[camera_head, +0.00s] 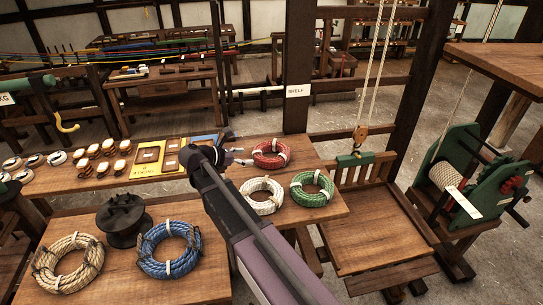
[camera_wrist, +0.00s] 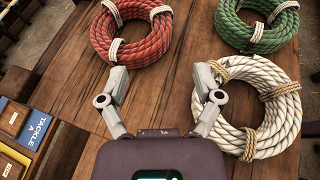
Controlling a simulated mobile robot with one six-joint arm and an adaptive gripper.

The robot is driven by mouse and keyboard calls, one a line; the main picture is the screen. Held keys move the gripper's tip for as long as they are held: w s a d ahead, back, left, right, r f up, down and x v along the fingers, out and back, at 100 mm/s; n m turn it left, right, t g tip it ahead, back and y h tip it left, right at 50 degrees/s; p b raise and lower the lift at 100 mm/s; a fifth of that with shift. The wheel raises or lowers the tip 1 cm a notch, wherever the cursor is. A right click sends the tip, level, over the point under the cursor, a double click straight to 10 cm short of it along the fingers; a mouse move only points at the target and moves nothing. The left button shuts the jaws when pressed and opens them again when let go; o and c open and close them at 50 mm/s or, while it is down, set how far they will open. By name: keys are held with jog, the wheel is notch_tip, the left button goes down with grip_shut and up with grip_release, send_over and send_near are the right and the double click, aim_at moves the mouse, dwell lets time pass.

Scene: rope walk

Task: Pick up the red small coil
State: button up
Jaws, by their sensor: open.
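The red small coil (camera_head: 272,163) lies flat on the wooden table, behind the white coil. It is a ring of red rope bound with pale ties. In the wrist view the red coil (camera_wrist: 135,53) is at the top, left of centre, with its top edge cut off. My gripper (camera_head: 241,160) is just left of it in the head view. In the wrist view my gripper (camera_wrist: 160,75) has its two fingers spread wide, with bare table between them. The left fingertip is close to the near edge of the red coil; I cannot tell whether they touch.
The white coil (camera_wrist: 285,115) lies close to my right finger. The green coil (camera_wrist: 235,36) lies behind it. A blue coil (camera_head: 154,266) and a tan coil (camera_head: 68,282) lie on the front table.

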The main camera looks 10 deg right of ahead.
jog(key=shift+w+d+f, duration=0.1)
jog(key=shift+d, duration=0.05)
jog(key=b, duration=0.3)
send_near(279, 158)
jog(key=x, duration=0.3)
jog(key=shift+w, duration=0.2)
jog(key=shift+w+d, duration=0.2)
jog(key=shift+d, duration=0.35)
jog(key=shift+f+b+x, duration=0.15)
jog(key=shift+b+x, duration=0.55)
jog(key=shift+x, duration=0.4)
jog(key=shift+f+b+x, duration=0.2)
jog(key=shift+b+x, duration=0.45)
jog(key=shift+x, duration=0.45)
jog(key=shift+d+f, duration=0.1)
jog(key=shift+d, duration=0.2)
